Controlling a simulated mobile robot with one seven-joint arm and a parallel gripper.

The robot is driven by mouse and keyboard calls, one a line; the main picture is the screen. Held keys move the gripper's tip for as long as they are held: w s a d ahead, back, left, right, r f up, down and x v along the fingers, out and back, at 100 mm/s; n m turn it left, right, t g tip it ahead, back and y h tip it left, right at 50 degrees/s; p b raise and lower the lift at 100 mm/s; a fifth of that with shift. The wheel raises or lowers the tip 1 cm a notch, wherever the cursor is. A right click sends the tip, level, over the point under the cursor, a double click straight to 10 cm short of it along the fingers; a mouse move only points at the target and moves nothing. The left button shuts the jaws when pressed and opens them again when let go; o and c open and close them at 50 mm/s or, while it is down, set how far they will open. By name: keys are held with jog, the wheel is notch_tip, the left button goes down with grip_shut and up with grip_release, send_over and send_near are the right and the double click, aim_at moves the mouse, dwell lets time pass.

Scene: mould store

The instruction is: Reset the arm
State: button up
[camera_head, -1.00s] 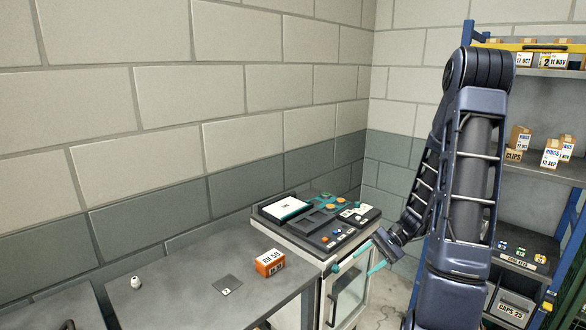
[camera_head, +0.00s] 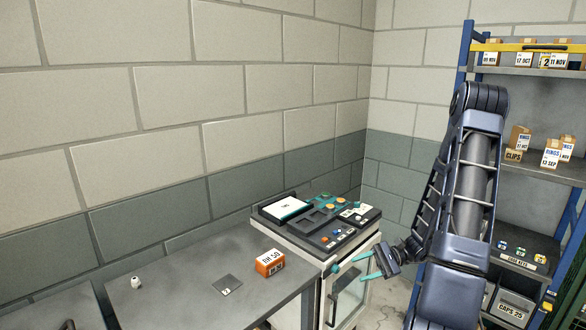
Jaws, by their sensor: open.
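My gripper (camera_head: 354,263) is at the lower middle right, at the end of my folded arm. Its two teal fingers are spread apart and point left, with nothing seen between them. It is in front of the cabinet (camera_head: 345,300) with a control panel on top, near the panel's front right edge. I cannot tell whether the fingers touch the cabinet.
A blue-framed shelf (camera_head: 530,165) with small boxes stands at the right, behind my arm. A block wall closes the back.

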jog(key=shift+w+d+f+m+t+y, duration=0.1)
jog(key=shift+w+f+m+t+y, duration=0.15)
jog(key=shift+f+m+t+y, duration=0.35)
jog(key=shift+w+f+m+t+y, duration=0.3)
jog(key=shift+f+m+y, duration=0.1)
jog(key=shift+f, duration=0.25)
jog(key=shift+c, duration=0.2)
dwell(1.2)
